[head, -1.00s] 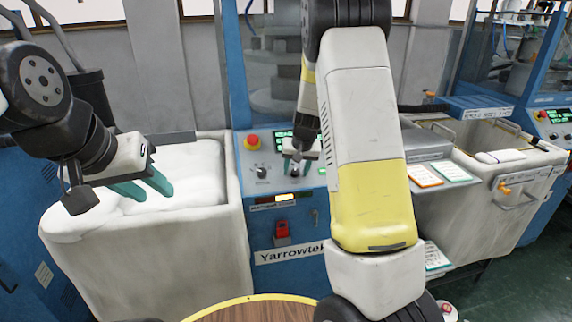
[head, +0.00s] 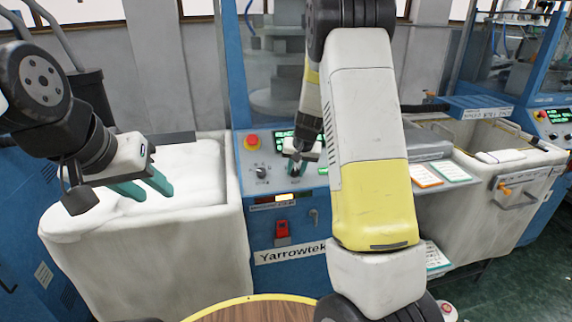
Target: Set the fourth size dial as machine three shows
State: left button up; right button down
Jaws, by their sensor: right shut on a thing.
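A blue machine labelled Yarrowtek stands in front of me. Its sloped control panel (head: 250,186) has a red stop button (head: 252,141), a dial (head: 261,172) with marks around it, and a green-lit display (head: 284,134) partly hidden by my arm. My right gripper (head: 297,168) is at the panel, right of that dial, shut on a small knob that it mostly hides. The knob's setting cannot be read. My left gripper (head: 146,188) has teal fingers spread apart and is empty, over the white bin at left. Another blue machine (head: 552,122) with a small green display stands far right.
A white bin (head: 150,255) with white fabric stands at left, and another bin (head: 470,195) at right. Orange and green-edged cards (head: 425,175) lie right of my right arm. A round wooden top (head: 255,311) is at the bottom. A red padlock-like tag (head: 281,230) hangs below the panel.

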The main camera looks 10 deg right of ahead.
jog(key=m+y, duration=0.1)
jog(key=m, duration=0.2)
jog(key=shift+d+m, duration=0.15)
jog(key=shift+m, duration=0.15)
jog(key=shift+s+m+t+y, duration=0.1)
jog(key=shift+m+t+y, duration=0.3)
jog(key=shift+m, duration=1.4)
jog(key=c, duration=1.1)
grip_release()
jog(key=shift+c, duration=0.2)
jog(key=v, duration=0.7)
jog(key=shift+s+d+r, duration=0.15)
jog(key=shift+r, duration=0.2)
